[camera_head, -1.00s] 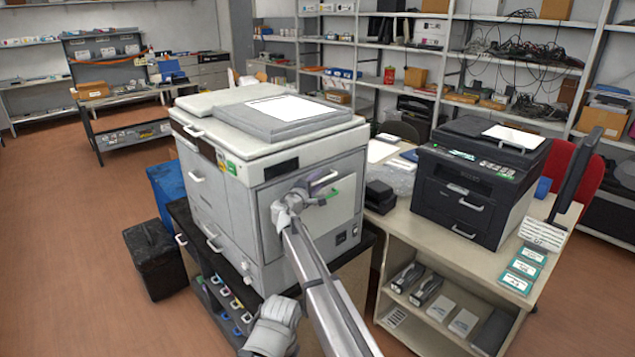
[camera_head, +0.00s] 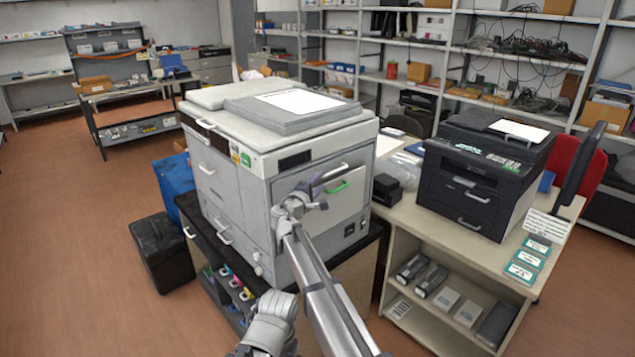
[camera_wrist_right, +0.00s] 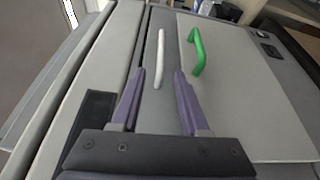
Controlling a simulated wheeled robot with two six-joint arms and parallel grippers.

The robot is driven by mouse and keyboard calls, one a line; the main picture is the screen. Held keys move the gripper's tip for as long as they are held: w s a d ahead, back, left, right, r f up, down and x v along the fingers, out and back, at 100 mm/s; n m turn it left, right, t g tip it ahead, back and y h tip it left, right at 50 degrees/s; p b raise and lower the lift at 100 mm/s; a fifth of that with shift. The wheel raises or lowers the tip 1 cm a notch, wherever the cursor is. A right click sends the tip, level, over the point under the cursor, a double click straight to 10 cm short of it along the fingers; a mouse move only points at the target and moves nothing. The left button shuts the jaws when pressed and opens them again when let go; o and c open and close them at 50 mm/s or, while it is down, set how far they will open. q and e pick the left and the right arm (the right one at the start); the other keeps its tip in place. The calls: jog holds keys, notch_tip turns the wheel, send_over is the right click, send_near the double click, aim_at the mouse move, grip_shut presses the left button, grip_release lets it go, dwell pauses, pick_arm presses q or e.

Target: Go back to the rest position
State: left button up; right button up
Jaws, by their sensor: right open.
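The large grey copier (camera_head: 230,190) stands in the middle of the head view, its closed front panel (camera_head: 353,207) facing my right arm. My right gripper (camera_head: 312,194) is in front of the panel, just left of the handles. In the wrist view its purple fingers (camera_wrist_right: 158,75) are apart with nothing held between them. My left gripper is not in view.
A black printer (camera_head: 470,180) stands on a beige desk (camera_head: 412,222) to the right, with boxes on the shelf below. The floor (camera_head: 70,230) at left is clear.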

jog(key=shift+w+d, duration=0.1)
jog(key=s+d+f+m+g, duration=0.6)
jog(key=s+d+f, duration=0.3)
jog(key=s+d, duration=0.35)
jog(key=s+d+f+m+g+y, duration=0.1)
jog(key=s+f+m+g+y, duration=0.1)
jog(key=s+f, duration=0.35)
jog(key=s+d+f+m+g+y, duration=0.1)
jog(key=s+f+m+g, duration=0.15)
jog(key=s, duration=0.65)
jog(key=s+a+f+m+g+y, duration=0.1)
jog(key=s+a+f+g+y, duration=0.15)
jog(key=s, duration=0.55)
jog(key=s+a+f+m+g+y, duration=0.1)
jog(key=s+a+f+m+y, duration=0.15)
jog(key=s, duration=0.55)
jog(key=s+a+n+g, duration=0.1)
jog(key=s+a+n, duration=0.3)
jog(key=a, duration=0.7)
jog(key=shift+s+a+r+n, duration=0.15)
jog(key=shift+s+r+n, duration=0.25)
jog(key=shift+s, duration=0.2)
